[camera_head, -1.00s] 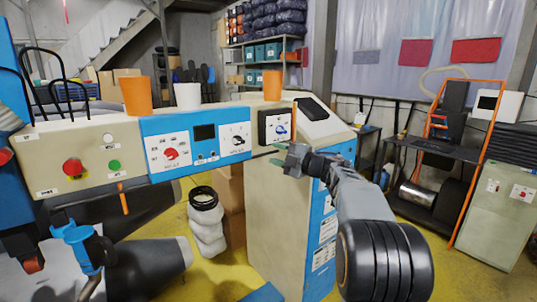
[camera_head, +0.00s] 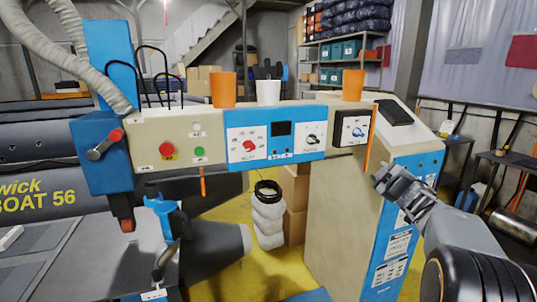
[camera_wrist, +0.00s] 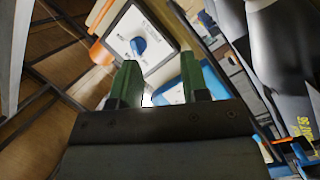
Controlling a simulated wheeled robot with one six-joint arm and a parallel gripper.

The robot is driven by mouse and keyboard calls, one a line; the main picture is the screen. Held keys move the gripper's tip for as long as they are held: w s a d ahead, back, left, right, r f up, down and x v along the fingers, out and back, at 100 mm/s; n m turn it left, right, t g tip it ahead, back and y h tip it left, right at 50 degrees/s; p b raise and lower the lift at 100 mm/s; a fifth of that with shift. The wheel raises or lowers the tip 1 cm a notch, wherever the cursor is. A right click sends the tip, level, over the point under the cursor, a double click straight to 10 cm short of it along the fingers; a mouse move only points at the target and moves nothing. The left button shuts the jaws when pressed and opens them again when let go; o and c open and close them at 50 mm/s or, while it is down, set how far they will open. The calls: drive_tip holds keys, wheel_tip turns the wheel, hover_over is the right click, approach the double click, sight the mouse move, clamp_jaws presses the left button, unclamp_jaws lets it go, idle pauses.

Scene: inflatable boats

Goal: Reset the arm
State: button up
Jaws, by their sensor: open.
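My gripper (camera_head: 381,176) is at the right of the head view, in front of the right end of the machine's control panel. It is open and nothing shows between its fingers. In the wrist view my gripper (camera_wrist: 160,85) shows two green fingers spread apart. Beyond them is a white plate with a blue knob (camera_wrist: 138,46). The same blue knob (camera_head: 357,130) shows in the head view on a dark-framed box on the panel. My arm extends from the lower right corner.
The beige and blue control panel (camera_head: 185,125) has a red button (camera_head: 167,149) and a green button (camera_head: 199,152). Orange cups (camera_head: 223,90) (camera_head: 353,85) and a white cup (camera_head: 268,93) stand on top. A grey inflatable boat (camera_head: 50,185) is at left. Yellow floor (camera_head: 235,272) shows below.

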drive_tip(key=s+a+f+m+g+h, duration=0.4)
drive_tip(key=s+f+m+g, duration=0.6)
drive_tip(key=s+f, duration=0.45)
drive_tip(key=s+a+f+g+y+p, duration=0.1)
drive_tip(key=s+a+g+y, duration=0.2)
drive_tip(key=s+a, duration=1.3)
drive_tip(key=shift+s+a+f+m+g+y, duration=0.15)
drive_tip(key=shift+s+f+m+g+y, duration=0.25)
drive_tip(key=shift+s+y, duration=0.75)
